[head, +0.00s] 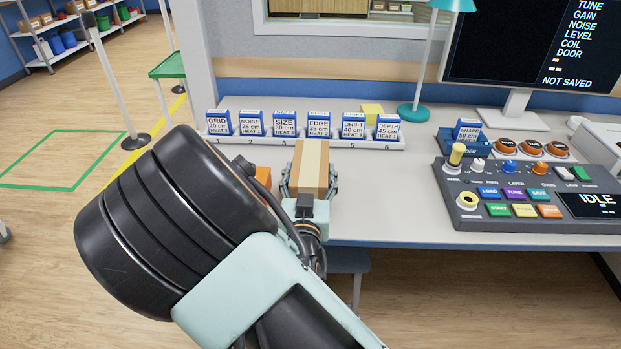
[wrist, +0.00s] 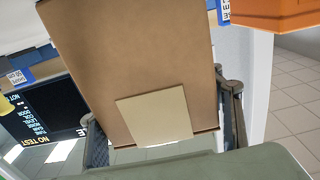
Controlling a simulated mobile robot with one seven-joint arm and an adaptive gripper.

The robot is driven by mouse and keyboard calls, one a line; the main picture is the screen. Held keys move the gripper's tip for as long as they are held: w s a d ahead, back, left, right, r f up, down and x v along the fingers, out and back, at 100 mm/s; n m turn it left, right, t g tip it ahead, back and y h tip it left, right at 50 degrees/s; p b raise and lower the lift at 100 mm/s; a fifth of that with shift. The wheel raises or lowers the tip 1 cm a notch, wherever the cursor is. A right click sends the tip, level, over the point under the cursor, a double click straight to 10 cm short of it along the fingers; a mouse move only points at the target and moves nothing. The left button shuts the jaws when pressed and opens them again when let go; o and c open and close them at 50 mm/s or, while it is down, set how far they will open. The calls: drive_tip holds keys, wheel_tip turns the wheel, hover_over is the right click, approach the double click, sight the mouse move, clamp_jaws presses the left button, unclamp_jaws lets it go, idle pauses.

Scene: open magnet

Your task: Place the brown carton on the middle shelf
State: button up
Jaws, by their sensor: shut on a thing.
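The brown carton (head: 309,168) is held between the fingers of my gripper (head: 309,190), over the front part of the desk. In the wrist view the carton (wrist: 140,60) fills the middle, with a pale label (wrist: 155,120) on its face. The gripper's fingers (wrist: 165,132) stand on both sides of it and are shut on it. A shelf rack (head: 70,32) with several coloured bins stands at the far upper left. Whether its middle shelf has a free spot is too small to tell.
The desk (head: 385,195) carries a row of numbered cards in a white tray (head: 300,140), a control console (head: 540,195), a teal lamp (head: 415,113) and a monitor (head: 540,50). A green stool (head: 168,66) and a post (head: 137,141) stand left. The floor (head: 45,115) there is mostly open.

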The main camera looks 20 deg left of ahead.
drive_tip(key=shift+r, duration=0.1)
drive_tip(key=shift+r, duration=0.5)
wheel_tip(320, 180, up, 2)
drive_tip(key=shift+r+p, duration=0.2)
drive_tip(key=shift+p, duration=0.35)
drive_tip(key=s+r+p, duration=0.1)
drive_tip(key=s+r, duration=0.1)
drive_tip(key=s+d+r, duration=0.1)
drive_tip(key=s+r, duration=0.1)
drive_tip(key=r, duration=0.1)
drive_tip(key=shift+s+r+p, duration=0.3)
drive_tip(key=shift+s+p, duration=0.05)
drive_tip(key=shift+p, duration=0.05)
drive_tip(key=s+r+p, duration=0.2)
drive_tip(key=s, duration=0.1)
drive_tip(key=s+d+p, duration=0.1)
drive_tip(key=p, duration=0.1)
drive_tip(key=shift+s+r, duration=0.4)
